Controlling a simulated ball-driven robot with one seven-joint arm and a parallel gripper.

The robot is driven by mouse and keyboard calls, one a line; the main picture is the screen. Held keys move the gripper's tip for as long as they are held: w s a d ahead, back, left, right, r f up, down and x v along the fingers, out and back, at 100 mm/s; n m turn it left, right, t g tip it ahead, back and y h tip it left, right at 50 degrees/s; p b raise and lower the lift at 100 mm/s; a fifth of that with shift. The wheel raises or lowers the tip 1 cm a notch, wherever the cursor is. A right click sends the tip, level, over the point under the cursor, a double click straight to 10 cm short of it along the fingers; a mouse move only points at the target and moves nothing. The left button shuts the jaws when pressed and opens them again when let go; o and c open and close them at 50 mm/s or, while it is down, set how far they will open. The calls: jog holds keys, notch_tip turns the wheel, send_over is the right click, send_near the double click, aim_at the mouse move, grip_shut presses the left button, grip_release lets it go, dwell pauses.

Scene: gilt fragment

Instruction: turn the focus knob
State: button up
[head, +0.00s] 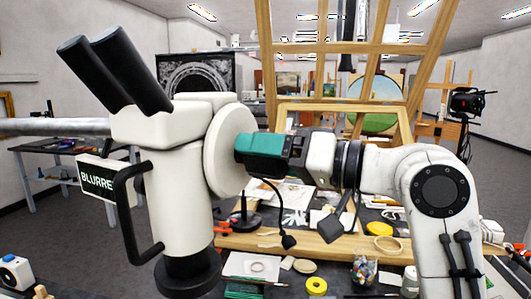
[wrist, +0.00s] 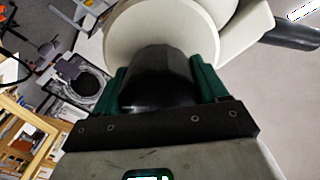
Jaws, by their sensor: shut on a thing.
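The white microscope (head: 180,190) stands at the left of the head view, with two black eyepieces and a round white disc (head: 228,150) on its right side. The focus knob (wrist: 158,82) is a dark, rounded cylinder in front of this disc in the wrist view. In the head view, my gripper's fingers hide the knob. My gripper (head: 240,146) reaches in from the right, with its green fingers close to the disc. In the wrist view, the fingers are shut on the knob, one on each side. A small display (head: 98,180) on the microscope reads "BLURRE", its end cut off by a black handle.
A large wooden easel (head: 375,80) rises behind my arm. A side table (head: 50,150) stands at the back left.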

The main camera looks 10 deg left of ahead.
jog(key=o, duration=1)
jog(key=shift+o, duration=0.2)
jog(key=shift+d, duration=0.1)
jog(key=b+v, duration=0.2)
jog(key=v, duration=0.8)
jog(key=shift+d+b, duration=0.3)
jog(key=shift+b, duration=0.05)
jog(key=shift+s, duration=0.1)
